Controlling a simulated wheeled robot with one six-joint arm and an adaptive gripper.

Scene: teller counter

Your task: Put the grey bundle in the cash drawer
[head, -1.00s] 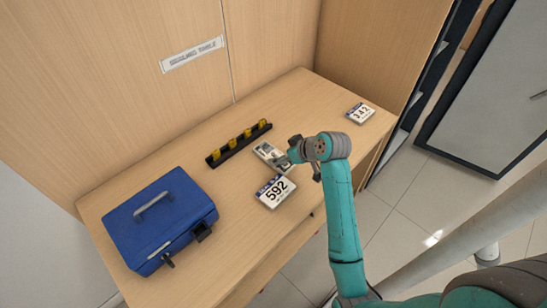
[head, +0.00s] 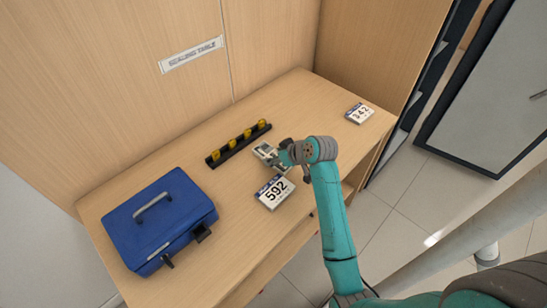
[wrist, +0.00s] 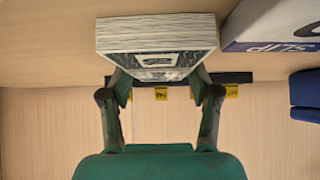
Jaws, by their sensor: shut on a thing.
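The grey bundle (head: 265,152) is a block of banknotes over the middle of the wooden counter. In the wrist view the bundle (wrist: 157,38) shows its layered paper edge and a dark printed face. My gripper (head: 281,158) is shut on the bundle; in the wrist view its two fingers (wrist: 160,84) press on either side of it. I cannot tell whether the bundle still touches the counter. An open cash drawer cannot be made out; the counter's front is partly hidden by my arm.
A blue cash box (head: 160,222) with a handle stands closed at left. A black rack with yellow tags (head: 238,144) lies behind the bundle. A block marked 592 (head: 273,192) is close in front, and one marked 342 (head: 360,113) at far right. Bare counter (head: 310,105) lies behind.

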